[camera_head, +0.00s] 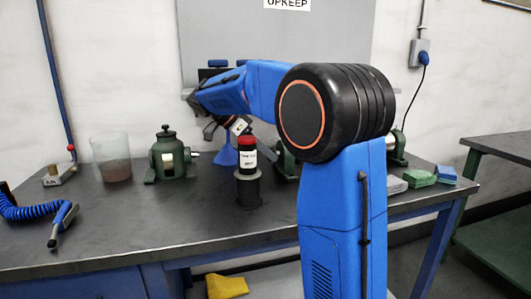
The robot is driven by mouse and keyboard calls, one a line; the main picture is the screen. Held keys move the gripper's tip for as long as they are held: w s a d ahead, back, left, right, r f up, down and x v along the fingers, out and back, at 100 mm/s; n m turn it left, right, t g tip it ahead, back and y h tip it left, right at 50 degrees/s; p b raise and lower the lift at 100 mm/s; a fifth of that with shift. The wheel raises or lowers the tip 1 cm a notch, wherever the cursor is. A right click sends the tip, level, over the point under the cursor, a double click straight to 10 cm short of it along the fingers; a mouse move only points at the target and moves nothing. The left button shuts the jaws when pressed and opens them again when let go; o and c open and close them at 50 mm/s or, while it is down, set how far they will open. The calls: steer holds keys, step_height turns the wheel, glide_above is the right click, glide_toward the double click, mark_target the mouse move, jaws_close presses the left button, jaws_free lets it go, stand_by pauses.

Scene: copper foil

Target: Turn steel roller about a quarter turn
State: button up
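I cannot clearly make out the steel roller. Green housings stand on the bench: one with a black knob and a short pale stub (167,158) at left, one partly hidden behind my arm (284,163), and one at the right edge of my arm (397,148) with a pale metal end. Any roller between the last two is hidden by my arm.
The bottle stands in a dark round holder (249,190). A clear beaker (111,158), a blue coiled air hose (35,212) and a blue funnel-like thing (226,152) are also on the bench. Green and blue pads (420,178) lie at right.

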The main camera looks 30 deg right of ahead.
stand_by(0.3)
steer(key=v, duration=0.7)
steer(key=shift+a, duration=0.2)
steer(key=shift+o, duration=0.2)
steer(key=shift+a+r, duration=0.1)
steer(key=shift+a, duration=0.05)
